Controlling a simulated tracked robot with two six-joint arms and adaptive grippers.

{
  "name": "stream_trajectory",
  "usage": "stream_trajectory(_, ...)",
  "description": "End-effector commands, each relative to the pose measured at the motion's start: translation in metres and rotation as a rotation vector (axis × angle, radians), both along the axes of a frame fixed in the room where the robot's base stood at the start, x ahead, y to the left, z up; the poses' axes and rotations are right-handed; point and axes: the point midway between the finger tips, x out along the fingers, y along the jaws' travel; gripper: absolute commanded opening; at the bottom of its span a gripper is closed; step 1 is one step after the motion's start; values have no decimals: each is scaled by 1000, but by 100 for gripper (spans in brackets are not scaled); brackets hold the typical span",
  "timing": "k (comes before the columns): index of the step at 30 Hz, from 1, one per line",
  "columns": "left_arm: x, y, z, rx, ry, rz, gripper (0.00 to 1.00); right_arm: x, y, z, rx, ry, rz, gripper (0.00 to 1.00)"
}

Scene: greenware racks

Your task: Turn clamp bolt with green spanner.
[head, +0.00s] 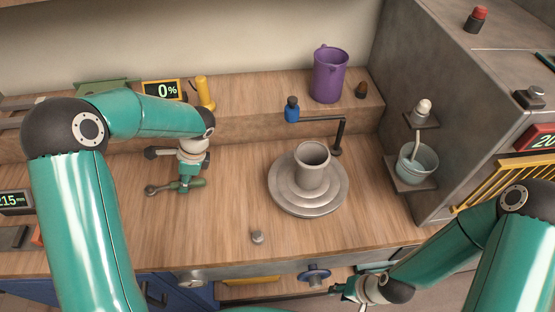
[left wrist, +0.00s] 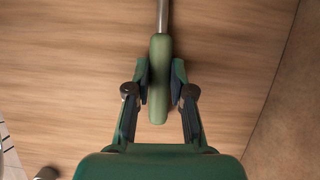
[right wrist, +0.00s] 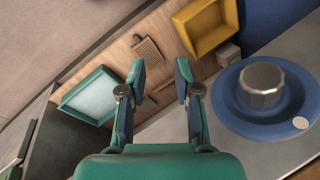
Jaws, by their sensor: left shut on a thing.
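The green spanner (head: 196,183) is held over the bench at the left, with its grey shank pointing left to a rounded end (head: 152,190). My left gripper (head: 188,184) is shut on its green handle; the left wrist view shows the handle (left wrist: 159,85) between the fingers and the shank leading away. A small grey bolt-like piece (head: 257,237) stands near the bench's front edge, apart from the spanner; I cannot tell for certain that it is the clamp bolt. My right gripper (right wrist: 160,75) is open and empty, low by the bench front.
A grey wheel (head: 335,200) with a pot (head: 312,165) stands mid-bench, a blue-knobbed arm (head: 292,110) behind it. A purple jug (head: 329,74) is on the back shelf. A blue disc with a knob (right wrist: 262,85) and yellow tray (right wrist: 205,27) are near my right gripper.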

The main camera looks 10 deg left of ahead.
Motion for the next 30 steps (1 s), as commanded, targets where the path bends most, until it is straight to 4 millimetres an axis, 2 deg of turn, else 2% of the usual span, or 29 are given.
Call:
stream_trajectory(7, 0, 0, 9, 0, -1, 1, 0, 0, 0, 7, 0, 0, 0, 32)
stream_trajectory(21, 0, 1, 56, 0, -2, 1, 0, 0, 0, 40, 0, 0, 0, 32)
stream_trajectory(30, 0, 1, 60, 0, 0, 1, 0, 0, 0, 43, 0, 0, 0, 32)
